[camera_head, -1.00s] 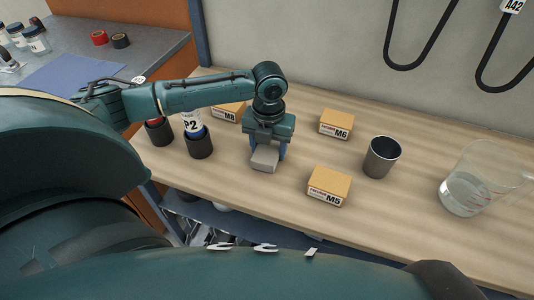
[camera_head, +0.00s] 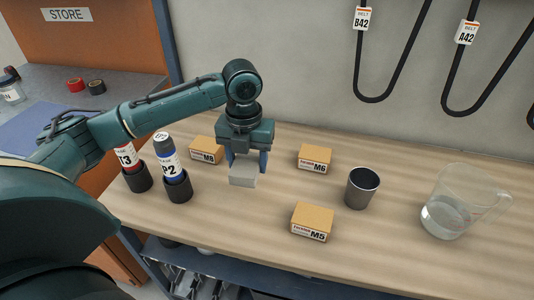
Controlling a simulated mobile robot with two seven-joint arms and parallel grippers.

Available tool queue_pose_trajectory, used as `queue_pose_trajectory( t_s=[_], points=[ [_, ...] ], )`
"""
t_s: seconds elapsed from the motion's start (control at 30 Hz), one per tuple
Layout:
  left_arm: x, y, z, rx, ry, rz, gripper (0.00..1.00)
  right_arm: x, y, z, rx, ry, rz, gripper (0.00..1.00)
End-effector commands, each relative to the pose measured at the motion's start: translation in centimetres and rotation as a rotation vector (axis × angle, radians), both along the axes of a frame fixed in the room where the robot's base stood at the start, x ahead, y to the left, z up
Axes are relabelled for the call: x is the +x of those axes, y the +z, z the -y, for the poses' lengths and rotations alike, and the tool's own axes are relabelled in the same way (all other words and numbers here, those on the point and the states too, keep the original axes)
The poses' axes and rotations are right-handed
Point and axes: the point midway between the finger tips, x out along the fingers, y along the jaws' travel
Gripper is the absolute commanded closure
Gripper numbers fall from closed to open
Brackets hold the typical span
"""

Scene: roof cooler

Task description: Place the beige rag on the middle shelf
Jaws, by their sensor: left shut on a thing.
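My left gripper (camera_head: 247,163) points down over the wooden bench top (camera_head: 400,225) and is shut on a small pale grey-beige folded piece, which looks like the beige rag (camera_head: 242,176). The rag sits between the two fingers, with its front face showing. It appears to be just above the bench, but I cannot be sure of the gap. A dark blue shelf (camera_head: 222,262) shows under the bench's front edge; whether it is the middle shelf I cannot tell. My right gripper is not in view.
Boxes M8 (camera_head: 206,151), M6 (camera_head: 314,158) and M5 (camera_head: 312,222) stand around the rag. A metal cup (camera_head: 362,188) and a glass jug with liquid (camera_head: 452,205) stand to the right. Bottles T3 (camera_head: 127,157) and P2 (camera_head: 168,164) stand left in dark holders. Grey items (camera_head: 188,282) lie on the lower shelf.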

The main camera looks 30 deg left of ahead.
Motion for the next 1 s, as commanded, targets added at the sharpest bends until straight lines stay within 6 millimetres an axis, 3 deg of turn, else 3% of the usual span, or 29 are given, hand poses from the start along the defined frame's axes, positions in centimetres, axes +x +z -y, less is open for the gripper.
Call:
queue_pose_trajectory(
  t_s=[0.23, 0.37, 1.0],
  points=[
    [0.0, 1.0, 0.1, 0.000, 0.017, 0.000, 0.68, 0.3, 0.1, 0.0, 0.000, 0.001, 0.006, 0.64],
    [-0.2, 1.0, 0.4, 0.000, 0.121, 0.000, 0.68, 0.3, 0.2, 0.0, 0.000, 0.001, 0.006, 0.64],
    [-2.1, 1.0, 3.9, -0.002, 1.350, 0.001, 0.68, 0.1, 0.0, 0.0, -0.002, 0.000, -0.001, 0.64]
  ],
)
